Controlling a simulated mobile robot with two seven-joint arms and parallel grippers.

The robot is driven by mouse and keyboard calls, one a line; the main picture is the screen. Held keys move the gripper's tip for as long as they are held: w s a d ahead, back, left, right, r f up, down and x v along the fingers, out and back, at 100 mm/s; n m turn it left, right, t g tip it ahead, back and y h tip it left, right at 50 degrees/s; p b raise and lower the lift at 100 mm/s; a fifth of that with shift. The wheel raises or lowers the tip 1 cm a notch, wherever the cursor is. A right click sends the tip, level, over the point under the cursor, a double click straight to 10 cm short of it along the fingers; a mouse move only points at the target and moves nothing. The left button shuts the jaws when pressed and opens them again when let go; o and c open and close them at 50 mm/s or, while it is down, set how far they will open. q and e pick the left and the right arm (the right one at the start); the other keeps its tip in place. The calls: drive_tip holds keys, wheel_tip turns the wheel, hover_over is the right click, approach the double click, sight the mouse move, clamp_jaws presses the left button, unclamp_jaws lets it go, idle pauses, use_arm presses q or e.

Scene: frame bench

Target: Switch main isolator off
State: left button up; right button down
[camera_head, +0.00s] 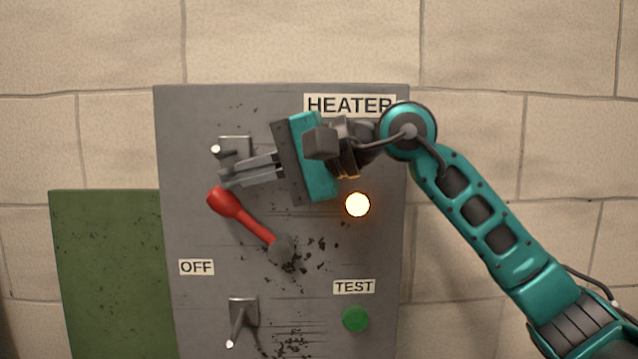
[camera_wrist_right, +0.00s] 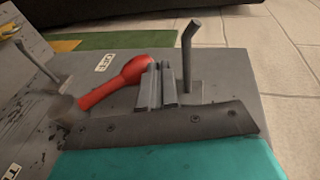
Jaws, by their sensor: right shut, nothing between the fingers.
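The panel carries a red lever (camera_head: 245,220), its pivot at the lower right and its round knob up and to the left. The lever is tilted, with the "OFF" label (camera_head: 196,267) below and left of the knob. My right gripper (camera_head: 226,178) is shut and empty, its fingertips just above the knob. In the right wrist view the shut fingertips (camera_wrist_right: 158,68) are right beside the red knob (camera_wrist_right: 136,70); I cannot tell whether they touch. My left gripper is not in view.
An upper toggle (camera_head: 234,147) sits just above my fingers; it also shows in the wrist view (camera_wrist_right: 189,55). A lower toggle (camera_head: 243,311), a green button (camera_head: 355,319) under "TEST", and a glowing lamp (camera_head: 357,204) are on the panel. A green board (camera_head: 107,270) is left.

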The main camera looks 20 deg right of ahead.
sight(223, 192)
drive_tip(key=a+f+b, duration=0.2)
drive_tip(key=a, duration=0.1)
drive_tip(key=shift+w+f, duration=0.15)
drive_tip(key=shift+w, duration=0.25)
drive_tip(key=shift+w+a+f+b, duration=0.15)
drive_tip(key=shift+a+f+b, duration=0.2)
drive_tip(key=shift+a+f, duration=0.15)
drive_tip(key=shift+w+a+f, duration=0.1)
drive_tip(key=shift+a+f, duration=0.2)
drive_tip(key=shift+f, duration=0.1)
drive_tip(key=shift+w+a+f+h, duration=0.1)
drive_tip(key=shift+a+f+h, duration=0.15)
drive_tip(key=shift+f+h, duration=0.15)
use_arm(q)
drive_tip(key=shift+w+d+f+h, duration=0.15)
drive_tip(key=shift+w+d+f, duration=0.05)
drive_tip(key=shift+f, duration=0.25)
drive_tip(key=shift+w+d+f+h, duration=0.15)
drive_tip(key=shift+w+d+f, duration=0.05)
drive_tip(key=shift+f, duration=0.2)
use_arm(e)
drive_tip(key=shift+a+f+g, duration=0.1)
drive_tip(key=shift+f+g, duration=0.15)
drive_tip(key=shift+g, duration=0.05)
drive_tip(key=shift+h, duration=0.3)
